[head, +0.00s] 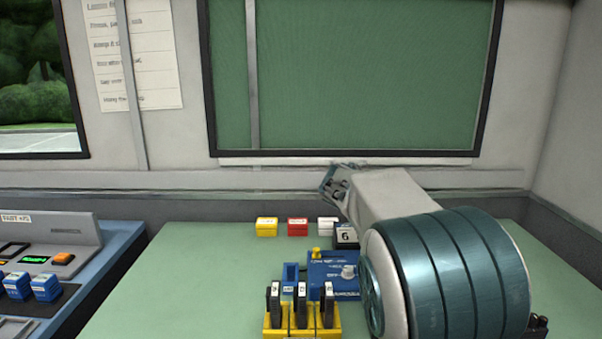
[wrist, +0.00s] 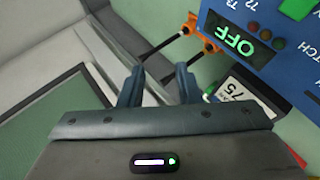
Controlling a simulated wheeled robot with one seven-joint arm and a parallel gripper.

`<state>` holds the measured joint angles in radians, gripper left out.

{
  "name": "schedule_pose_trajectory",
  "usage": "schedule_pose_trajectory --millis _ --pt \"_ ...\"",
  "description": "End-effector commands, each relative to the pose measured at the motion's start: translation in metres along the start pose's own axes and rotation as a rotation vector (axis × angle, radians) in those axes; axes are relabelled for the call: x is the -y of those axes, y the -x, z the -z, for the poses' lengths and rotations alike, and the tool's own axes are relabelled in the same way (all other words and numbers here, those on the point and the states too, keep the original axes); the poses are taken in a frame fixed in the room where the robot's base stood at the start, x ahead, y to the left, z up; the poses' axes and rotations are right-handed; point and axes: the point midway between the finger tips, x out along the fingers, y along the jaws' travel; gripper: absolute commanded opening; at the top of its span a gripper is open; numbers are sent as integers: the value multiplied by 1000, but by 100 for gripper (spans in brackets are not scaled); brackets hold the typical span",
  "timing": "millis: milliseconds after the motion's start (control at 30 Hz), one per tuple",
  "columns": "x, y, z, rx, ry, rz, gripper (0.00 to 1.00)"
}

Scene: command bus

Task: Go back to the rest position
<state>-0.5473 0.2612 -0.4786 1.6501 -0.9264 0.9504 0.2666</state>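My gripper (wrist: 159,82) shows two blue-grey fingers in the wrist view. They stand apart with nothing between them. In the head view, the end of my arm (head: 336,184) is raised above the back of the green table (head: 200,290), in front of the wall below the green board. My arm hides much of the table's right side.
A blue device (head: 333,272) stands near yellow holders (head: 301,332) with black upright pieces. Yellow (head: 266,227), red (head: 297,227) and white (head: 327,226) blocks sit behind. A console (head: 45,255) is left. The wrist view shows an OFF display (wrist: 238,38) and orange plugs (wrist: 197,38).

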Motion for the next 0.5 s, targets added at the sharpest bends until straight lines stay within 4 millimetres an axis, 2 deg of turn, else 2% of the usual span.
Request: schedule_pose_trajectory --millis 33,67,267,500 --pt "-17 14 -21 27 -35 81 30" --pt "-18 20 -33 41 -51 127 30" --pt "-19 72 -110 112 -160 406 30" --pt "-10 158 -186 161 -283 667 30"
